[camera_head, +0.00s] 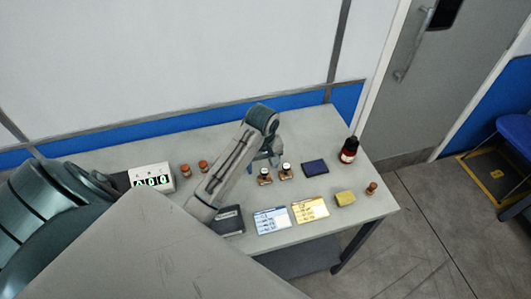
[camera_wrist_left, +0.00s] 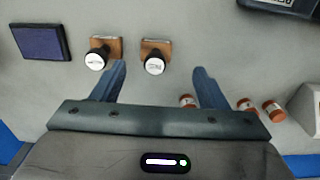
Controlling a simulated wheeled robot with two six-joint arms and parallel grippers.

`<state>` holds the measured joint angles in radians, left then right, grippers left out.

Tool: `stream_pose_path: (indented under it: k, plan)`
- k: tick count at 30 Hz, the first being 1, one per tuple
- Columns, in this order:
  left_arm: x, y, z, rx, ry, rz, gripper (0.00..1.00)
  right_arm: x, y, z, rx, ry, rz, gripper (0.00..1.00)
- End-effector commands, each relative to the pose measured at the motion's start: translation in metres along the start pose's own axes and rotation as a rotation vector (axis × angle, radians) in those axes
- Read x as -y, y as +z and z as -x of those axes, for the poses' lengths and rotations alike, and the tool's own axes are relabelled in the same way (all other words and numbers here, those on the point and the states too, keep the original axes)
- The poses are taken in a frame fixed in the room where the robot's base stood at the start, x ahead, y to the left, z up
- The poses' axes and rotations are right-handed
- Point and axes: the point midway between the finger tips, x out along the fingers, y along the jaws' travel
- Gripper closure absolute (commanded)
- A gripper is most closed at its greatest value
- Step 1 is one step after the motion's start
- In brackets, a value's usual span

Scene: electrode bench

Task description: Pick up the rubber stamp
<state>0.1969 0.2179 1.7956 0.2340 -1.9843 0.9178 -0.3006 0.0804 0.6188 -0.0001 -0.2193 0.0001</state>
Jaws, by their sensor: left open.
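Two rubber stamps with wooden bases and dark handles with white round labels stand side by side near the middle of the table. The left one (camera_head: 265,177) and the right one (camera_head: 286,171) show in the head view, just in front of my left gripper (camera_head: 265,160). In the left wrist view, one stamp (camera_wrist_left: 154,57) stands ahead of the gap between the open fingers of my left gripper (camera_wrist_left: 160,78). The other stamp (camera_wrist_left: 105,55) is close to the left fingertip. Nothing is between the fingers. My right gripper is not in view.
A purple ink pad (camera_head: 314,168) lies right of the stamps, with a dark red bottle (camera_head: 349,149) beyond. Orange-capped vials (camera_head: 203,166) and a digital counter (camera_head: 152,178) stand left. Two cards (camera_head: 310,209), a yellow block (camera_head: 345,198) and a dark box (camera_head: 229,220) lie in front.

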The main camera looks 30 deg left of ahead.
Motion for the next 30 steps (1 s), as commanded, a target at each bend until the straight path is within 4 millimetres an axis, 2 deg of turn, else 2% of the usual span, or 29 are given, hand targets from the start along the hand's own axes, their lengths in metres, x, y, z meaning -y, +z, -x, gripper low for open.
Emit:
stream_pose_path:
  k: [3,8,12,15,18,24,25,30]
  plan:
    - [0.001,0.001,-0.014,0.004,-0.004,0.000,0.33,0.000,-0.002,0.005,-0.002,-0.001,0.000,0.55]
    - [-0.002,0.002,-0.027,0.006,-0.004,0.000,0.33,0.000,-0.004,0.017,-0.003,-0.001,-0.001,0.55]
    - [-0.005,0.002,-0.046,0.006,-0.004,-0.001,0.33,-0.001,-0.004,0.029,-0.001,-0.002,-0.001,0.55]
    - [-0.004,0.001,-0.061,0.005,-0.004,-0.001,0.33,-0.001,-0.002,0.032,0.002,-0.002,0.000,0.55]
    - [-0.004,0.001,-0.068,0.003,-0.004,-0.001,0.33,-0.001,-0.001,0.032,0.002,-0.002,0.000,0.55]
    - [-0.005,0.000,-0.070,0.001,-0.002,-0.001,0.33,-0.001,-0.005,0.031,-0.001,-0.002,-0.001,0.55]
    - [-0.005,0.000,-0.070,0.001,-0.002,-0.001,0.35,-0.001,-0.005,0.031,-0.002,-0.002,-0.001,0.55]
    - [-0.005,0.000,-0.069,0.001,-0.002,-0.001,0.68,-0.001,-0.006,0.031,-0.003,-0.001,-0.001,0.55]
